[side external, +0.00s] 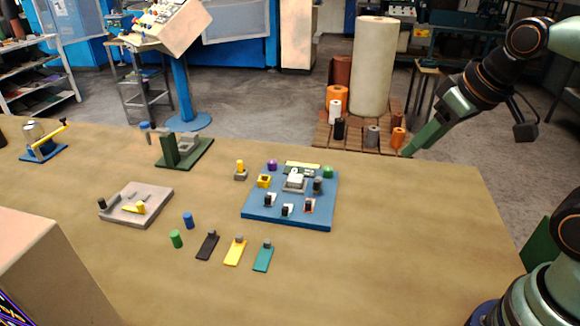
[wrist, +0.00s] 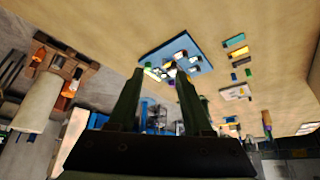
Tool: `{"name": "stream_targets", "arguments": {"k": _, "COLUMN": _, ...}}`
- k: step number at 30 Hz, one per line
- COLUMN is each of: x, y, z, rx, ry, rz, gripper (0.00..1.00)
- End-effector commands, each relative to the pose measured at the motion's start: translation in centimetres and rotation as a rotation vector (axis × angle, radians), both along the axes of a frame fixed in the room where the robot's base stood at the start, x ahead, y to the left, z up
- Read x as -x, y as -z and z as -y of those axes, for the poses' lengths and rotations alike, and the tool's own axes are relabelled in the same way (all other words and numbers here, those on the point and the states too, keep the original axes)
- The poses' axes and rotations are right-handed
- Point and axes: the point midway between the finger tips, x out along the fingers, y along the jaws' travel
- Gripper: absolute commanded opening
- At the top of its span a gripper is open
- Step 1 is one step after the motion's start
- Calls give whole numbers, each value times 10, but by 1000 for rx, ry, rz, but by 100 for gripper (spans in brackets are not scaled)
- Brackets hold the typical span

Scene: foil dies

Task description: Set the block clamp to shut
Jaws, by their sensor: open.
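No part is labelled, so I cannot tell for certain which one is the block clamp. A blue board (side external: 326,214) carries a pale block (side external: 294,183) with small fixtures and dark knobs around it; it also shows in the wrist view (wrist: 200,68). A grey plate (side external: 155,196) to its left bears a yellow-knobbed lever (side external: 139,208) and a dark post. A green base (side external: 203,160) bears a green upright and a grey block. My gripper (side external: 406,152) is raised beyond the board's right side, touching nothing. In the wrist view its fingers (wrist: 160,73) are apart and empty.
Black, yellow and teal tags (side external: 262,258) lie in front of the board. Green and blue cylinders (side external: 188,220) stand beside them. A yellow-armed device (side external: 43,143) stands at far left. A slatted rack (side external: 350,138) with rolls stands behind the table. The table's right part is clear.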

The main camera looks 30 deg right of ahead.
Motion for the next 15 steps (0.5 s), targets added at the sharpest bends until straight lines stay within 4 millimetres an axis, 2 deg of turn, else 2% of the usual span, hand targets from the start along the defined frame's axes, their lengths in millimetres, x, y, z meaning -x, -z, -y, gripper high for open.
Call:
{"name": "stream_targets", "arguments": {"k": 8, "x": -8, "y": -5, "z": -2, "rx": 11, "ry": -27, "rz": -20, "gripper": 52}}
{"name": "stream_targets", "arguments": {"k": 11, "x": -22, "y": -11, "z": -4, "rx": 32, "ry": -76, "rz": -56, "gripper": 52}}
{"name": "stream_targets", "arguments": {"k": 15, "x": -50, "y": -19, "z": -9, "rx": 68, "ry": -172, "rz": -122, "gripper": 52}}
